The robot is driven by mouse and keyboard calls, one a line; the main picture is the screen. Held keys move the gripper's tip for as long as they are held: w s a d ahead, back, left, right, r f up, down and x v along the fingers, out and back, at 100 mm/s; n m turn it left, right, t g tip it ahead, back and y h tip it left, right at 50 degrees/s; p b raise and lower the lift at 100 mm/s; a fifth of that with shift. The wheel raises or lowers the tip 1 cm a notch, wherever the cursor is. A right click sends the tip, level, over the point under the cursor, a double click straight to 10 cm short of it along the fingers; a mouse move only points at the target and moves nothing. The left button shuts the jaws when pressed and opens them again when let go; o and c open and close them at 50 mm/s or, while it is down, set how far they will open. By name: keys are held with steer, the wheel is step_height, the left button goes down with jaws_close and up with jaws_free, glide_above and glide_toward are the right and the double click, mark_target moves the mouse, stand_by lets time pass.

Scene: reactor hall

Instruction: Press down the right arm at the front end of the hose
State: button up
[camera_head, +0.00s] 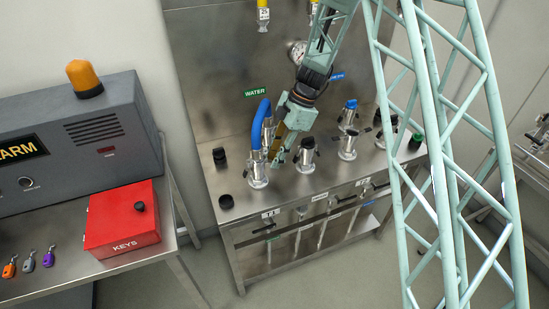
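The blue hose (259,118) arches between two metal couplings on the steel bench, below the green WATER label. Its front end sits in the front metal coupling (257,171), which stands upright. My gripper (277,156) reaches down from the upper right, with its fingertips just right of this front coupling. The right arm of the coupling is too small and too close to my fingers to make out. I cannot tell whether the fingers touch it. The gap between the fingers is not clear, and I see nothing held.
More metal couplings (347,147) with black levers stand to the right on the steel bench (305,184). Black caps (226,201) sit at the left. A pressure gauge (297,51) is behind my arm. A red KEYS box (122,224) stands on the left table.

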steer(key=c, duration=0.6)
steer(key=shift+f+b, duration=0.25)
steer(key=shift+b, duration=0.55)
steer(key=y+b, duration=0.1)
steer(key=b, duration=0.3)
steer(key=shift+s+f+g+y, duration=0.1)
steer(key=shift+f+g+y, duration=0.25)
steer(key=shift+g+y, duration=0.05)
steer(key=y+b, duration=0.1)
steer(key=b, duration=0.1)
steer(key=y+b, duration=0.1)
steer(key=b, duration=0.1)
steer(key=shift+s+a+f+g, duration=0.1)
steer(key=shift+a+f+g, duration=0.05)
steer(key=shift+f+g, duration=0.25)
steer(key=shift+r+b, duration=0.1)
steer(key=shift+b, duration=0.45)
steer(key=shift+r, duration=0.1)
steer(key=o, duration=0.8)
steer(key=shift+r, duration=0.1)
